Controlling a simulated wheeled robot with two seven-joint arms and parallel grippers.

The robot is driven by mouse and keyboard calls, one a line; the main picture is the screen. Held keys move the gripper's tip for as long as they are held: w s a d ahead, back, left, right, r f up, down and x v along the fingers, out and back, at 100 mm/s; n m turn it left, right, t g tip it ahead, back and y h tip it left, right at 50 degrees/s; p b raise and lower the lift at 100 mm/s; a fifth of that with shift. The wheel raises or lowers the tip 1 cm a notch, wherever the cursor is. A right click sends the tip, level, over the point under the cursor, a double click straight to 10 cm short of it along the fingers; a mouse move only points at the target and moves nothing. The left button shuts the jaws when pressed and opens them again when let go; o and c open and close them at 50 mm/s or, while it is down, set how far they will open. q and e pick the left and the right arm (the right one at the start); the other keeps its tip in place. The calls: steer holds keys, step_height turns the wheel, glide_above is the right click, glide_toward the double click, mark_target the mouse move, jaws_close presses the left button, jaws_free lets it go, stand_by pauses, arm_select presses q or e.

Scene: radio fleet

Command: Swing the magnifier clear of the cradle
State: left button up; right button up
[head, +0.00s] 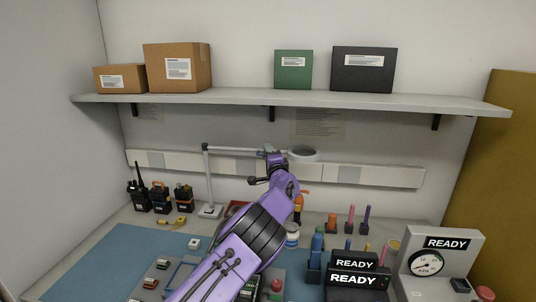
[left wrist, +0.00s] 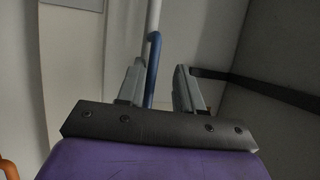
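The magnifier stands at the back of the bench, with a round lens head (head: 303,155) on a pale jointed arm (head: 230,150) that runs right from an upright post (head: 207,178). My left gripper (head: 271,157) is up at the magnifier's arm, just left of the lens head. In the left wrist view its two fingers (left wrist: 160,88) stand apart, with a white and blue rod (left wrist: 152,60) between or behind them, closer to the left finger. I cannot tell whether it touches. My purple left arm hides the middle of the bench, and I cannot clearly make out the cradle. My right gripper is out of view.
Several radios (head: 160,197) stand at the back left. A blue mat (head: 125,255) covers the front left. READY boxes (head: 357,280) and a dial unit (head: 432,262) stand at the right. A shelf (head: 240,98) with boxes hangs above the magnifier.

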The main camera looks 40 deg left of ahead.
arm_select(q)
steer(key=shift+r, duration=0.15)
steer(key=b+v, duration=0.3)
steer(key=v, duration=0.7)
steer(key=shift+d+f, duration=0.2)
steer(key=shift+f, duration=0.1)
steer(key=shift+s, duration=0.15)
